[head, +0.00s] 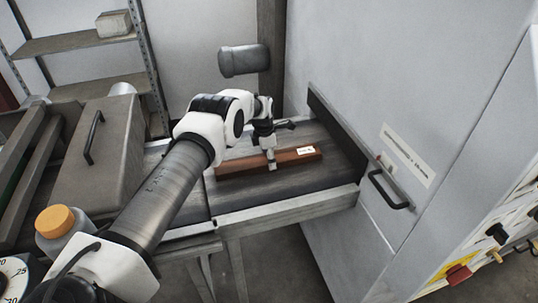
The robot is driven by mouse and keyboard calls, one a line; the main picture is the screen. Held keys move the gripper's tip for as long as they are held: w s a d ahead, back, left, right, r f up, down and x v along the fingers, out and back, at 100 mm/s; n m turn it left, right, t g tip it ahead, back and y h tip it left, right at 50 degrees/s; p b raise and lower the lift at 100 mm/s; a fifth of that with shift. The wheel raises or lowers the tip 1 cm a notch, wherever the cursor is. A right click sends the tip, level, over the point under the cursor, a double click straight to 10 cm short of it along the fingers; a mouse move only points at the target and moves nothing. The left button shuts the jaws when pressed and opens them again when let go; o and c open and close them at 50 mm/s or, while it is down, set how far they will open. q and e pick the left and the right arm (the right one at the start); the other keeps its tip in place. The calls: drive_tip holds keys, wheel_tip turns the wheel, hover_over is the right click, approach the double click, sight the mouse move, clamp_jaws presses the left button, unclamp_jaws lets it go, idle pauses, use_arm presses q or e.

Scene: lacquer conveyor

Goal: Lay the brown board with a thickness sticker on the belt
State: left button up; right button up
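The brown board (240,167) lies lengthwise on the dark belt (288,187), or very close to its surface. A small white sticker (305,151) with dark marks is on its right part. My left gripper (271,160) points down at the middle of the board, with one finger in front of its near side. The far finger is hidden, so I cannot tell whether the gripper is closed on the board. My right gripper is not in view.
A dark upright guard (336,128) stands at the belt's right end, beside a grey cabinet with a black handle (389,192). A grey cylinder (244,60) is above the belt. A grey lidded box (92,140) and an orange-capped container (56,226) are at left.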

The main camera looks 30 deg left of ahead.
sight(265, 159)
use_arm(q)
drive_tip(key=shift+w+f, duration=0.1)
clamp_jaws()
drive_tip(key=shift+s+d+r, duration=0.2)
drive_tip(key=shift+r, duration=0.05)
drive_tip(key=shift+f+b, duration=0.25)
drive_tip(key=shift+b, duration=0.15)
drive_tip(key=o, duration=1.6)
unclamp_jaws()
drive_tip(key=shift+w+a+f, duration=0.1)
drive_tip(key=shift+r, duration=0.25)
drive_tip(key=shift+r+p, duration=0.25)
drive_tip(key=shift+p, duration=0.3)
drive_tip(key=r+b, duration=0.1)
drive_tip(key=r, duration=0.2)
drive_tip(key=s+r+b, duration=0.1)
drive_tip(key=r, duration=0.3)
drive_tip(key=a+r+b, duration=0.1)
drive_tip(key=r, duration=0.3)
drive_tip(key=shift+s+r, duration=0.15)
drive_tip(key=shift+r, duration=0.1)
